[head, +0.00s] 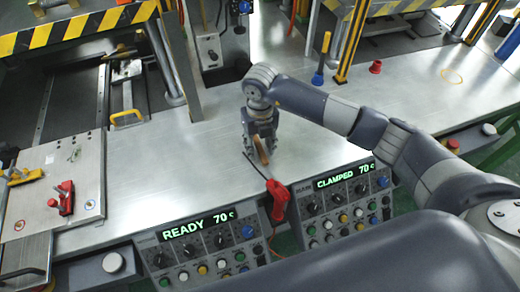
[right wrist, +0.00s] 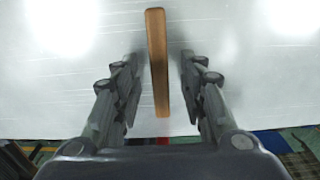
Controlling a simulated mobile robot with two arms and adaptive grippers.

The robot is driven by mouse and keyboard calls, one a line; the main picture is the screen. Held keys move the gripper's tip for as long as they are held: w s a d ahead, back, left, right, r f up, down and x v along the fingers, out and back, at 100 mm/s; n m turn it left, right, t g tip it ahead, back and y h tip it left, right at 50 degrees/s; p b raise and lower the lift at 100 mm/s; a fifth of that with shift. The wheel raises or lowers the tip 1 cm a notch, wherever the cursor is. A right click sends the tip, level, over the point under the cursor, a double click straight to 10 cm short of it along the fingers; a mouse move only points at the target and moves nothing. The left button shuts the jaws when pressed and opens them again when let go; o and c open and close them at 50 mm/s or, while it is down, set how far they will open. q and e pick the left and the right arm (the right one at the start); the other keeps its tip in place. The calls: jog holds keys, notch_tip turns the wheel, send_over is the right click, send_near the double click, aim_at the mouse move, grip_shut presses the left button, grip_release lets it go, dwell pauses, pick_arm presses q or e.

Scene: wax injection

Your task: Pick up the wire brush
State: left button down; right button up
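The wire brush (right wrist: 157,60) shows in the right wrist view as a narrow wooden handle, lying lengthwise between the two fingers of my right gripper (right wrist: 160,82). The fingers are apart, with a gap on each side of the wood. In the head view the right gripper (head: 259,142) points down at the metal worktop, and the brush's brown handle (head: 262,152) shows partly between its fingers. The bristles cannot be made out. My left gripper is not in view.
A red hand tool (head: 279,198) lies at the worktop's front edge, close to the gripper. Two control panels read READY (head: 198,228) and CLAMPED (head: 342,185). A blue-and-yellow brush-like tool (head: 321,62) and a red cup (head: 375,67) stand farther back. The worktop (head: 430,108) is clear at right.

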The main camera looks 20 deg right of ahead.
dwell(0.3)
grip_shut()
